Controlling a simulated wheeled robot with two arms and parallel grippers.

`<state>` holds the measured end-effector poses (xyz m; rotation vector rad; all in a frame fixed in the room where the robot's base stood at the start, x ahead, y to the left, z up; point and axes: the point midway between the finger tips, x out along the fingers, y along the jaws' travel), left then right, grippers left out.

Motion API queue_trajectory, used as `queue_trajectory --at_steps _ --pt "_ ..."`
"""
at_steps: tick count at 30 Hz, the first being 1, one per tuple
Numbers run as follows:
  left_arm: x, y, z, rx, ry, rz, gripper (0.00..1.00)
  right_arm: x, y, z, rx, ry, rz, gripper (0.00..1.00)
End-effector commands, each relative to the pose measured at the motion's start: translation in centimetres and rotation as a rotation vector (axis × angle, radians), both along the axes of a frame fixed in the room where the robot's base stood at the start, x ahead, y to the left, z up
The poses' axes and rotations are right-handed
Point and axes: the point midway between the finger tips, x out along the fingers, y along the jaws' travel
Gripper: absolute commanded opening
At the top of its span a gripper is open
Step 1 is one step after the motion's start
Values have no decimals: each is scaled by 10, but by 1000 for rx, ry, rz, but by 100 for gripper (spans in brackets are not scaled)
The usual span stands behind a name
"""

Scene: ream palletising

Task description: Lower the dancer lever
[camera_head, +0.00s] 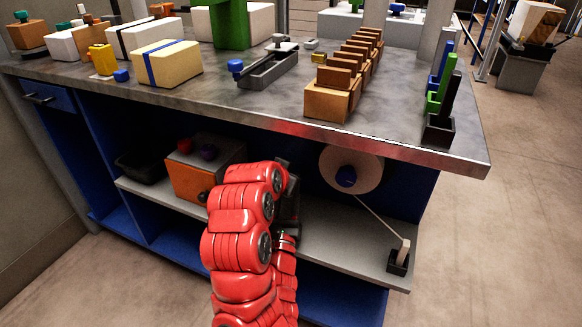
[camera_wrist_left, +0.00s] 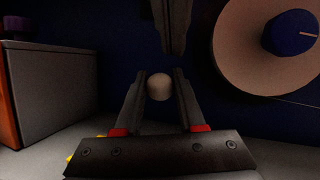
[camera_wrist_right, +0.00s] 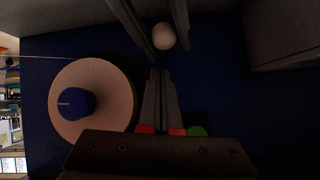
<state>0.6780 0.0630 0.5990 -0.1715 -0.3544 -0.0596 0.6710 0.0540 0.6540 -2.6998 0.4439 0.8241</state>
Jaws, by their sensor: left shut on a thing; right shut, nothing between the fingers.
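A pale round knob (camera_wrist_left: 159,87) sits between the fingers of my left gripper (camera_wrist_left: 160,76), which is shut on it. The right wrist view shows the same knob (camera_wrist_right: 164,36) between the left fingers. What the knob is attached to is hidden, so I cannot tell the lever's angle. My right gripper (camera_wrist_right: 160,72) is shut and empty, close to the left one. In the head view my red arms hide the knob and most of both grippers, under the tabletop in front of the shelf.
A pale roll with a blue hub (camera_head: 346,178) is right of my arms. A thin strip runs from it to a small upright piece in a black base (camera_head: 398,262) on the grey shelf (camera_head: 335,240). An orange-fronted box (camera_head: 185,180) is left. The metal tabletop (camera_head: 240,110) overhangs.

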Motion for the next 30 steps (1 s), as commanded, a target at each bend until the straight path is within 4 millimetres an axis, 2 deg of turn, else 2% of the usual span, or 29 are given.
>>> queue_trajectory --at_steps 6,17,24,30 --pt "0 0 1 0 -1 0 0 -4 4 -14 -1 -1 -1 0" --pt "0 0 1 -1 -2 0 0 -5 5 -15 -1 -4 -1 0" --pt "0 0 1 -1 -3 0 0 -10 9 -29 -15 -48 0 0" --pt "0 0 3 -3 -8 -2 0 -12 10 -34 -17 -47 4 0"
